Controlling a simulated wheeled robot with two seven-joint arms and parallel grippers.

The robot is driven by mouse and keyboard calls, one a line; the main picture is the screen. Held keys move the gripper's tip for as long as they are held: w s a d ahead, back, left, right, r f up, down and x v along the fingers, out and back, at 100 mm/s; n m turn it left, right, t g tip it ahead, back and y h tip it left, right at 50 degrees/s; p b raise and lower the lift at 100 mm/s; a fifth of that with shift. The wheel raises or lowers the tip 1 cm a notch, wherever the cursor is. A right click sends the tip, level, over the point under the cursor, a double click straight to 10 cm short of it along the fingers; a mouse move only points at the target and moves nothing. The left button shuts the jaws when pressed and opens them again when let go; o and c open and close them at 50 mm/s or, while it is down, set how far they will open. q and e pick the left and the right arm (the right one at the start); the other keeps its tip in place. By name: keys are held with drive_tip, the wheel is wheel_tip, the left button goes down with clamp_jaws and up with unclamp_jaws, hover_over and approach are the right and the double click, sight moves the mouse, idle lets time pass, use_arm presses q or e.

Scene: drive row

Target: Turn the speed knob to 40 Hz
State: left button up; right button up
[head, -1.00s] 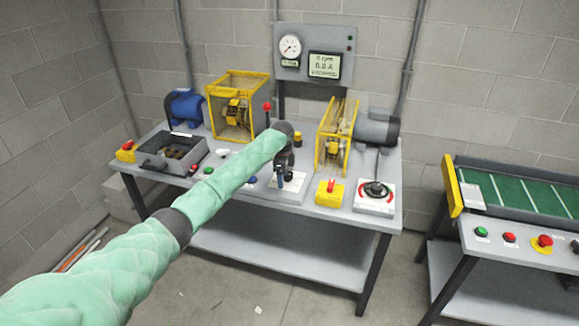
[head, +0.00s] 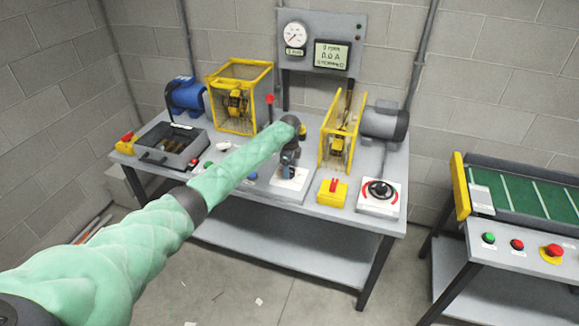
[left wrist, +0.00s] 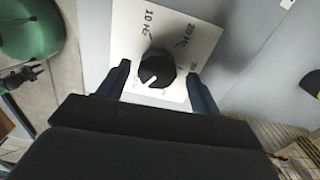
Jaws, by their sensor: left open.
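The speed knob (left wrist: 156,68) is a black round knob on a white plate (left wrist: 128,22) in the left wrist view. The plate carries "10 Hz" at upper left and "20 Hz" at upper right; another mark at right is partly covered by a finger. A pale mark on the knob points down-left, towards my gripper's body. My left gripper (left wrist: 158,72) is open, with one finger on each side of the knob; I cannot tell contact. In the head view my left gripper (head: 289,172) is over the white plate (head: 291,188), and the knob is hidden. My right gripper is out of view.
A yellow box with a red switch (head: 332,191) and a red-marked rotary switch (head: 379,192) stand right of the plate. A red-tipped lever (head: 270,100) rises behind. The display (head: 332,55) reads 0 rpm, 0.0 A, stopped. A conveyor bench (head: 520,200) stands at right.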

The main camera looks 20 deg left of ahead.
use_arm(q)
drive_tip(key=shift+f, duration=0.3)
drive_tip(key=shift+s+f, duration=0.1)
drive_tip(key=shift+s, duration=0.1)
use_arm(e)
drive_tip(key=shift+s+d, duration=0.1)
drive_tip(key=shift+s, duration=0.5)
use_arm(q)
drive_tip(key=shift+f, duration=0.1)
drive_tip(key=c, duration=1)
